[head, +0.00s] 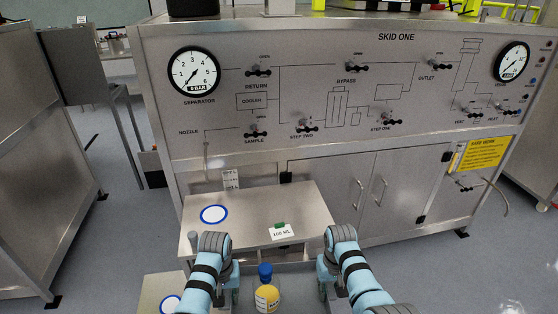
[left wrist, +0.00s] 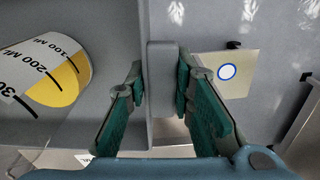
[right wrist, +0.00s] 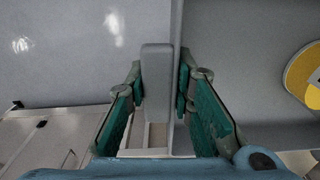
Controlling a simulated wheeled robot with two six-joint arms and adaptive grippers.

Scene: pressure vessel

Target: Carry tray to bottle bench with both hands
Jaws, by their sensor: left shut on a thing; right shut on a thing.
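The grey tray (head: 292,299) is at the bottom of the head view, between my arms and mostly out of frame. A bottle (head: 266,296) with a blue cap, yellow contents and a marked label stands on it. My left gripper (left wrist: 160,88) is shut on the tray's upright grip (left wrist: 162,70) at one side. My right gripper (right wrist: 158,88) is shut on the matching grip (right wrist: 155,70) at the other side. The bottle shows partly at the left of the left wrist view (left wrist: 50,70) and at the right edge of the right wrist view (right wrist: 306,76).
A steel bench (head: 258,208) with a blue ring (head: 214,214) and a "100 ML" card (head: 282,232) is ahead, in front of the skid panel (head: 330,90). A lower surface with another blue ring (head: 170,304) is at lower left. Grey floor lies left.

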